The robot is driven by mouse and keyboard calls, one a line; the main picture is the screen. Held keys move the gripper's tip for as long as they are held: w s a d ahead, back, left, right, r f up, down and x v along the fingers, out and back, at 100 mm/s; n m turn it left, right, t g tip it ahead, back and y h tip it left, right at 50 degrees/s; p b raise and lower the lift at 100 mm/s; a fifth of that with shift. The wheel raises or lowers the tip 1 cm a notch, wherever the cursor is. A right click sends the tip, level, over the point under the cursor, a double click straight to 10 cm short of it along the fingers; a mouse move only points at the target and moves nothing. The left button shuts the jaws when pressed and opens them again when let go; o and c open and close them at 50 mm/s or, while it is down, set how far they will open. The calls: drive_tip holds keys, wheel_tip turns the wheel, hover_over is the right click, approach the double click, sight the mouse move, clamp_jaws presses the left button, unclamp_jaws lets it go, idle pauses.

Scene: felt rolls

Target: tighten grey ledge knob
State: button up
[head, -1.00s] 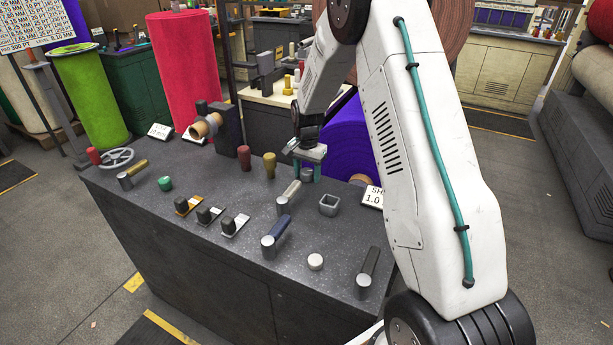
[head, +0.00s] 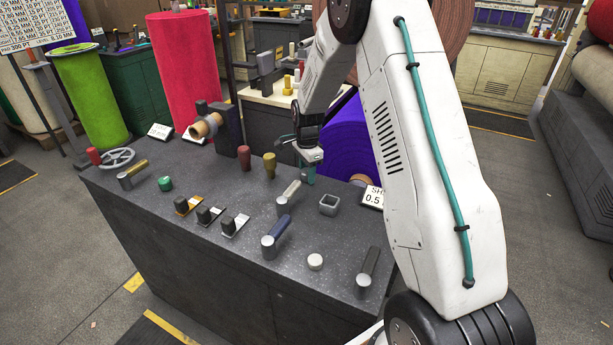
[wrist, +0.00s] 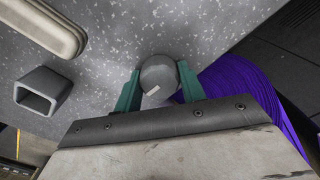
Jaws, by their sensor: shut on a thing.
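The grey round knob (wrist: 158,73) sits on the speckled grey ledge (wrist: 195,25), with a pale mark on its top. My gripper (wrist: 157,83) has its two green fingers on either side of the knob, shut on it. In the head view my gripper (head: 309,172) is at the far right part of the ledge (head: 215,255). There it mostly hides the knob. A display card (head: 374,196) near the ledge's right edge reads "SH" and 0.5, partly covered by my arm.
A square grey socket (head: 329,204) and a lever with a pale handle (head: 288,198) stand close by. A brown knob (head: 243,158) and an olive knob (head: 269,165) are to the left. A purple felt roll (head: 345,145) stands behind the ledge.

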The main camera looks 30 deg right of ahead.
drive_tip(key=shift+f, duration=0.1)
drive_tip(key=m, duration=0.7)
drive_tip(key=shift+s, duration=0.1)
drive_tip(key=o, duration=1)
drive_tip(key=shift+r, duration=2.55)
